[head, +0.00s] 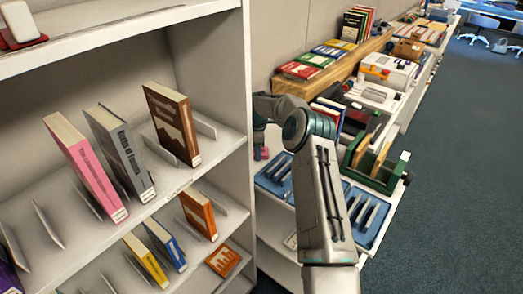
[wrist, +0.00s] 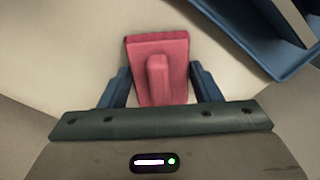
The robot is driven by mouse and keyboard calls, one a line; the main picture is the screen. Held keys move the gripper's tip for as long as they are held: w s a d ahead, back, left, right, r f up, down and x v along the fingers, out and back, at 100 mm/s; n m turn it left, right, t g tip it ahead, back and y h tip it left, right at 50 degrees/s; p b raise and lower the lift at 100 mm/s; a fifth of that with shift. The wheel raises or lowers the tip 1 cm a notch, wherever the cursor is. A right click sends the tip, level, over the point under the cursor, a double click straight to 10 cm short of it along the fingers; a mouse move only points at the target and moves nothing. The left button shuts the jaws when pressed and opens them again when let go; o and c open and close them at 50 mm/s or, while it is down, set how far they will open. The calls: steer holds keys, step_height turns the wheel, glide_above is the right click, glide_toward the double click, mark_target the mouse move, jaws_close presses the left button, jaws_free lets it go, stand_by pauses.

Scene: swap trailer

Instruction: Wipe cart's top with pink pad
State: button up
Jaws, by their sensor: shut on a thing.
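The pink pad (wrist: 178,55) has a raised ridge along its middle and lies against a pale surface in the wrist view. My gripper (wrist: 160,85) has its blue fingers on either side of the pad and is shut on it. In the head view, a bit of the pink pad (head: 264,154) shows below my gripper (head: 259,150), just right of the tall shelf unit. The white cart (head: 274,228) shows beside the shelf; its pale top (wrist: 75,50) fills much of the wrist view. My arm hides part of the cart in the head view.
Blue trays (head: 359,238) with slots stand on the cart; a tray edge (wrist: 292,70) is close to the pad at upper right. A white bookshelf (head: 245,100) with several books stands close on the left. A green rack (head: 377,182) is at the right, and carpet (head: 460,160) lies clear beyond.

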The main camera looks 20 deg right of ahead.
steer(key=shift+w+a+p, duration=0.4)
steer(key=shift+w+a, duration=0.65)
steer(key=shift+w, duration=0.05)
steer(key=shift+w+a+p, duration=0.25)
steer(key=shift+w+a, duration=0.15)
steer(key=shift+w, duration=0.3)
steer(key=shift+w+a+p, duration=0.25)
steer(key=shift+w+a, duration=0.15)
steer(key=shift+w, duration=0.3)
steer(key=shift+a+f, duration=0.15)
steer(key=shift+a, duration=0.05)
steer(key=shift+w+r+p, duration=0.2)
steer(key=shift+r+p, duration=2.1)
steer(key=shift+r, duration=1)
step_height(320, 180, up, 3)
steer(key=p, duration=0.3)
